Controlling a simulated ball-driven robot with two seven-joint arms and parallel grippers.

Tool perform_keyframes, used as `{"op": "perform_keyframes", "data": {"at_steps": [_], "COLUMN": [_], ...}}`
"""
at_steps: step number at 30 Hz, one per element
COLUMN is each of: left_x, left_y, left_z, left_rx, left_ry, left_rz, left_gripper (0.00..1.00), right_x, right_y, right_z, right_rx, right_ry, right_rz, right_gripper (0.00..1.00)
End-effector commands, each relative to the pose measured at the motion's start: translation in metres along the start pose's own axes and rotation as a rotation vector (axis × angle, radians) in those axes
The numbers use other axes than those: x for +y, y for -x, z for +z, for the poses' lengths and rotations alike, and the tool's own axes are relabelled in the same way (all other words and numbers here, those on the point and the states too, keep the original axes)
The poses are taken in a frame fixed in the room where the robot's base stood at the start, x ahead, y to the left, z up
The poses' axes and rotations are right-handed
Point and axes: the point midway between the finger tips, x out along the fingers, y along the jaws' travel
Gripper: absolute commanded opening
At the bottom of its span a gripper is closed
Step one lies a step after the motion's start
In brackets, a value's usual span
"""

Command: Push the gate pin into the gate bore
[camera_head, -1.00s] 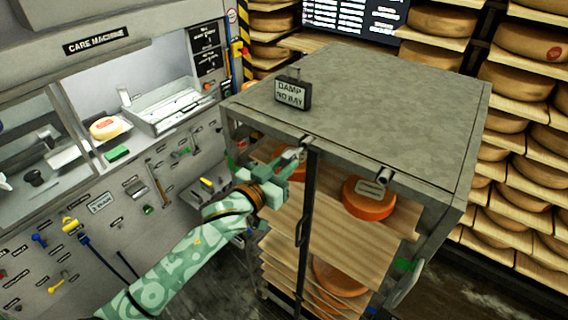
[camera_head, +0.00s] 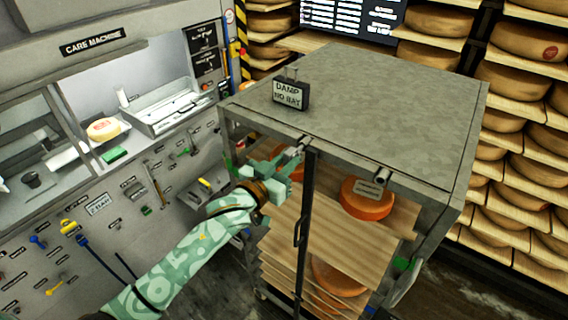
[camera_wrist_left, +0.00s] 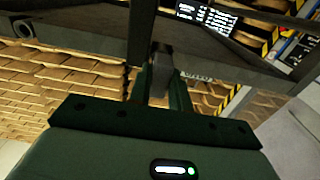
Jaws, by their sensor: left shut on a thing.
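My left gripper (camera_head: 286,161) is at the front top edge of the grey rack, just left of the dark upright gate bar (camera_head: 309,215). It is shut on a small grey piece, seemingly the gate pin (camera_head: 298,149). In the left wrist view the fingers (camera_wrist_left: 159,82) close around this dark grey pin (camera_wrist_left: 162,56), which points up toward the rack's edge. A short tube (camera_head: 305,141) sits at the rack edge by the pin's tip. I cannot tell whether the pin is inside it. Another tube (camera_head: 382,175) is farther right, also in the left wrist view (camera_wrist_left: 23,29). My right gripper is out of view.
The rack top (camera_head: 390,105) carries a small sign (camera_head: 291,94). Orange cheese wheels (camera_head: 367,198) lie on wooden boards inside the rack. The care machine (camera_head: 95,45) and its tool panel (camera_head: 110,220) stand at left. Shelves of cheese (camera_head: 515,120) line the right.

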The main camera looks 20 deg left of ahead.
Motion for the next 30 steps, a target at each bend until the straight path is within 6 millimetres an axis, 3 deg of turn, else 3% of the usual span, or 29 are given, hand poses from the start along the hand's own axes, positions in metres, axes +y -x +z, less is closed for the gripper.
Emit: {"op": "perform_keyframes", "data": {"at_steps": [30], "left_x": [0.0], "left_y": [-0.021], "left_z": [0.0], "left_rx": [-0.001], "left_ry": [-0.001], "left_rz": [0.0], "left_gripper": [0.0], "right_x": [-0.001], "right_y": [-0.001], "right_z": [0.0], "right_rx": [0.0], "right_ry": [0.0], "right_rz": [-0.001], "right_gripper": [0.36]}}
